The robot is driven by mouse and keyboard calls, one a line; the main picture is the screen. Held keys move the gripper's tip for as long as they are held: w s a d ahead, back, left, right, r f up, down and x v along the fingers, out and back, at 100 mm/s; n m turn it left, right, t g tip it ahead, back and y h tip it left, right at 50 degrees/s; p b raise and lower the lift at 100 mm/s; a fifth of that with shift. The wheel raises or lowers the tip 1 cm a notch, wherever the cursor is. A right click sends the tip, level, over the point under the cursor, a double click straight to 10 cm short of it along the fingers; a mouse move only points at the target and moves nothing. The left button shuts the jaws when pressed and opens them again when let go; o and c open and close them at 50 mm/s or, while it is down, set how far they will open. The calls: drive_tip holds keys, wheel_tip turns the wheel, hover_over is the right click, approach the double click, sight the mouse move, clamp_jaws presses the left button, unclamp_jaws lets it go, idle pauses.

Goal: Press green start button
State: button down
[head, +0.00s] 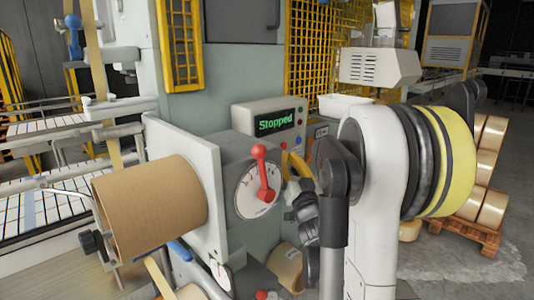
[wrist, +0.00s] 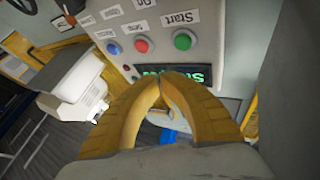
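The green start button (wrist: 184,40) sits on a grey control box (wrist: 210,18) under a label reading Start. A red button (wrist: 142,45) and a blue button (wrist: 113,48) are beside it to the left. My gripper (wrist: 163,78) has yellow fingers that meet at their tips, with nothing seen between them. The tips overlap the dark display (wrist: 205,75) just below the green button in the wrist view; I cannot tell whether they touch the box. In the head view the display (head: 276,122) reads Stopped in green. My arm hides part of the gripper there.
A red lever (head: 263,172) on a round dial stands left of my gripper in the head view. A large cardboard roll (head: 150,207) is farther left. A white tray (head: 345,104) is behind my arm. Rolls of tape (head: 490,165) stand on a pallet at right.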

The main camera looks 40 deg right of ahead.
drive_tip(key=shift+w+a, duration=0.2)
drive_tip(key=shift+w, duration=1.95)
drive_tip(key=shift+w, duration=0.45)
drive_tip(key=shift+w+b, duration=0.3)
drive_tip(key=shift+w, duration=0.15)
drive_tip(key=shift+s, duration=0.1)
idle(0.5)
drive_tip(key=shift+s, duration=0.8)
drive_tip(key=s, duration=0.5)
drive_tip(key=shift+d+b, duration=0.2)
drive_tip(key=shift+b, duration=0.1)
